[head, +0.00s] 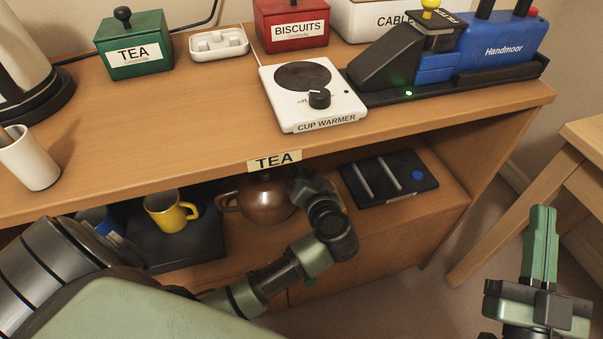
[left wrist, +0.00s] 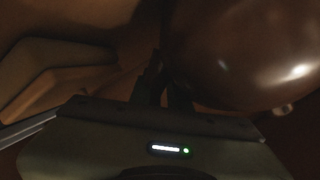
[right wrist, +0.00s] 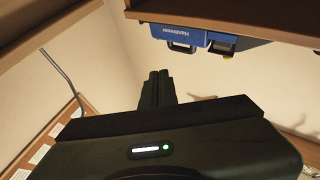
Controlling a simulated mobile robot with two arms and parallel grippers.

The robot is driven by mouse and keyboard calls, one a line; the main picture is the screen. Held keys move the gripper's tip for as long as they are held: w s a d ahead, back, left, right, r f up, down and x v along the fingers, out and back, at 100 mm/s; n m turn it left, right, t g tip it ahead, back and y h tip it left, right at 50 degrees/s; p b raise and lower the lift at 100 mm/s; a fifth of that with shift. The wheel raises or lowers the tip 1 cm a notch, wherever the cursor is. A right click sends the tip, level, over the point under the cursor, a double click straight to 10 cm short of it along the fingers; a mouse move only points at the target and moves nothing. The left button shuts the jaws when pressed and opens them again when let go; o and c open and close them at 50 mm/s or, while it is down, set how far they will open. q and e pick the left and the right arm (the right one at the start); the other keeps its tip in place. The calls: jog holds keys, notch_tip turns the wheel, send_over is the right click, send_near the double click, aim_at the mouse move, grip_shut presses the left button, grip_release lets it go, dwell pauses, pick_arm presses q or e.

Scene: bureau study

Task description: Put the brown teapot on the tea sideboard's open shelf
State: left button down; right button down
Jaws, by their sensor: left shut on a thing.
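The brown teapot (head: 265,201) is inside the tea sideboard's open shelf (head: 440,203), under the TEA label (head: 274,160). It looks upright; I cannot tell if its base touches the shelf. My left gripper (head: 303,187) reaches in from the front and is shut on the teapot at its right side. The held part is hidden in the head view. In the left wrist view the teapot's round body (left wrist: 250,50) is close beside the fingers (left wrist: 163,88). My right gripper (head: 543,225) is shut and empty, out to the right of the sideboard.
On the shelf, a dark tray (head: 190,245) with a yellow mug (head: 166,213) and a blue mug is left of the teapot. A black board (head: 390,178) lies to the right. The sideboard top (head: 190,110) overhangs, holding a cup warmer (head: 312,98). A wooden stool or table (head: 585,150) stands right.

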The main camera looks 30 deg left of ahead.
pick_arm(q)
jog(key=c, duration=1.6)
grip_release()
pick_arm(e)
jog(key=shift+f, duration=0.15)
